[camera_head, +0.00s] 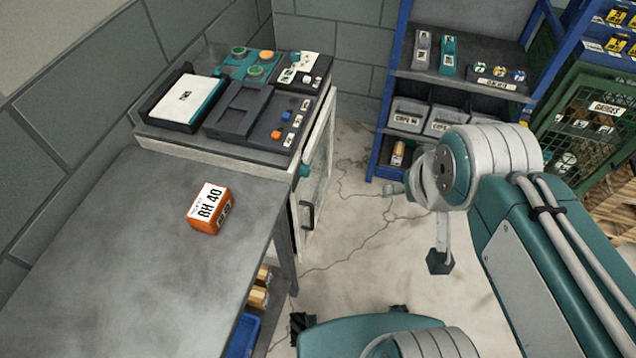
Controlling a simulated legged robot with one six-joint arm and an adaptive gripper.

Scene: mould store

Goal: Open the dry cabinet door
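The dry cabinet (225,155) stands at the far end of the bench, with a dark top. Its pale-framed door (322,160) with a clear pane faces right and is seen at a steep angle. The door looks in line with the cabinet front; I cannot tell whether it is fully closed. A dark bar handle (309,214) sits low on the door, and a teal knob shows near its upper left edge. My gripper (439,258) is right of the handle, clearly apart from it. Only a dark-tipped part shows below my wrist; its opening is hidden.
An orange box labelled BH 40 (210,208) lies on the grey bench (90,265). A blue-framed shelf (460,85) with bins stands at the back, and a green mesh cage (590,115) at the right. The concrete floor before the door is clear.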

